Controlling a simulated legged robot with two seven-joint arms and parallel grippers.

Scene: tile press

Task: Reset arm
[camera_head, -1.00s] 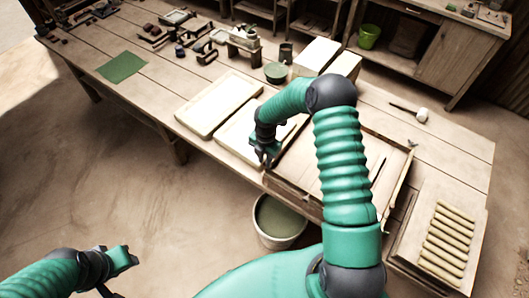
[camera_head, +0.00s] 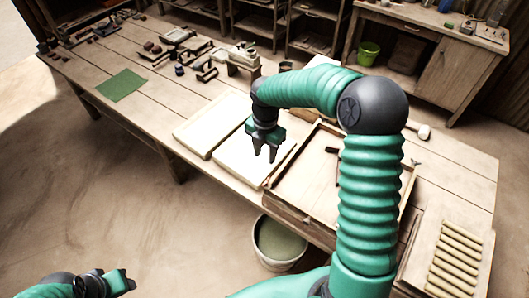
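My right gripper (camera_head: 265,155) hangs fingers down over the white slab (camera_head: 238,166) on the wooden workbench, just left of the shallow wooden frame (camera_head: 281,192). Its two dark fingers stand apart with nothing between them. My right arm crosses the middle of the view and hides part of the frame and the bench behind it. My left gripper (camera_head: 130,282) is at the bottom left, off the bench above the floor. Its fingers are partly cut off or turned away, so its opening is unclear.
A bucket (camera_head: 279,243) stands on the floor at the bench's front edge. A rack of tan rollers (camera_head: 455,258) lies at the right. Another pale slab (camera_head: 207,124) lies to the left. A green mat (camera_head: 122,85) and several tools lie farther left. A green pot (camera_head: 368,53) stands on a back shelf.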

